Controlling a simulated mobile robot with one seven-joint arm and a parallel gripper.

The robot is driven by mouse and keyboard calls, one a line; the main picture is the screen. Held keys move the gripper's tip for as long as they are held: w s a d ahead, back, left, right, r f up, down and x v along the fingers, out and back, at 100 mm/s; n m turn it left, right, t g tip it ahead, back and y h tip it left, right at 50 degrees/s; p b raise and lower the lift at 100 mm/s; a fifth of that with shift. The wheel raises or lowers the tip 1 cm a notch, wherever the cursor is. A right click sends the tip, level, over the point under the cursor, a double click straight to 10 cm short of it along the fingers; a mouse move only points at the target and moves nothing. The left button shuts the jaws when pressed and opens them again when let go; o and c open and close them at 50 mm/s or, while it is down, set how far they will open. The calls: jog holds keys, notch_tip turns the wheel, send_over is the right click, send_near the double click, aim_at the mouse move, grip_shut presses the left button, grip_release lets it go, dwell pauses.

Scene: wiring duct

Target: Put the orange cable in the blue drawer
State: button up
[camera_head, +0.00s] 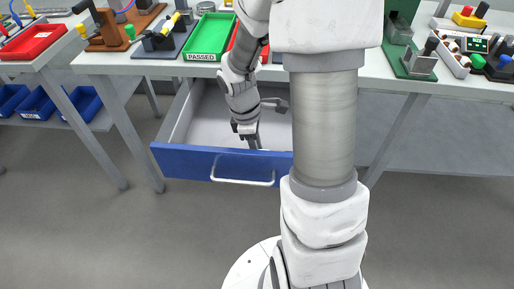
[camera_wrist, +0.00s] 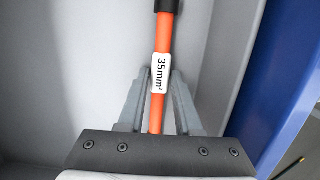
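The blue drawer (camera_head: 185,162) is pulled open below the workbench, with a blue front, a silver handle and grey inside walls. My gripper (camera_head: 254,146) reaches down into it, close to the inside of its front. In the wrist view, the orange cable (camera_wrist: 166,38) has a black upper end and a white "35mm²" label. It runs between the two grey fingers of my gripper (camera_wrist: 161,76). The fingers sit close on both sides of the cable at the label, shut on it. The drawer's blue front also shows in the wrist view (camera_wrist: 286,75). The cable's lower end is hidden behind the gripper body.
A green tray marked PASSED (camera_head: 208,36) and a red tray (camera_head: 33,41) are on the benches above. Several blue bins (camera_head: 38,104) are on a low shelf at left. My column hides the drawer's right side. The floor in front is clear.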

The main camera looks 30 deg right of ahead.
jog(key=o, duration=0.3)
jog(key=shift+r, duration=0.1)
notch_tip(320, 180, up, 11)
jog(key=w+a+p, duration=0.1)
jog(key=a+p, duration=0.1)
jog(key=p, duration=0.3)
jog(key=s+a+r+m+t, duration=0.3)
jog(key=s+a+r+m, duration=0.1)
jog(key=s+r+m, duration=0.1)
jog(key=s+a+r+m+t+y, duration=0.1)
jog(key=s+a+r+m+t, duration=0.2)
jog(key=s+r+m, duration=0.3)
jog(key=shift+s+a+r+t+y, duration=0.35)
jog(key=shift+s+r, duration=0.3)
jog(key=shift+r, duration=1.6)
jog(key=shift+w, duration=0.1)
notch_tip(320, 180, up, 17)
jog(key=p, duration=1.7)
jog(key=shift+r, duration=0.2)
